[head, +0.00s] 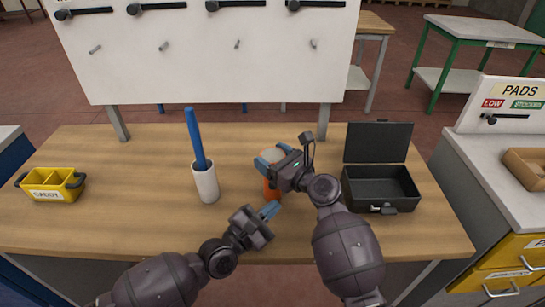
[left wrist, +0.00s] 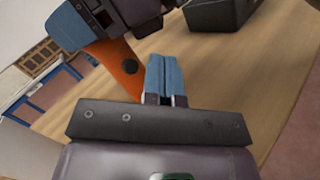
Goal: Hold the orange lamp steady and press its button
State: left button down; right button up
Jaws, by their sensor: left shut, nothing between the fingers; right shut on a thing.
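The orange lamp (head: 270,188) stands on the wooden table, mostly hidden behind my right gripper in the head view. My right gripper (head: 268,162) is shut on its upper part, with blue fingers around it. In the left wrist view the lamp's orange body (left wrist: 122,68) shows with a dark round button (left wrist: 129,66) on its side. My left gripper (head: 271,209) is shut and empty, just in front of the lamp and low. In the left wrist view its blue fingertips (left wrist: 164,62) are together, to the right of the button and apart from it.
A white cup (head: 205,184) with a blue stick (head: 195,138) stands left of the lamp. An open black case (head: 381,187) stands to the right. A yellow bin (head: 52,185) sits at the far left. A white board (head: 207,55) rises behind the table (head: 125,200).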

aim_at(271, 195)
pick_arm(q)
jog(key=shift+w, duration=1.75)
jog(key=shift+w, duration=0.15)
dwell(0.7)
jog(key=shift+w, duration=0.3)
jog(key=shift+s, duration=0.55)
dwell(0.3)
jog(key=shift+s, duration=2.9)
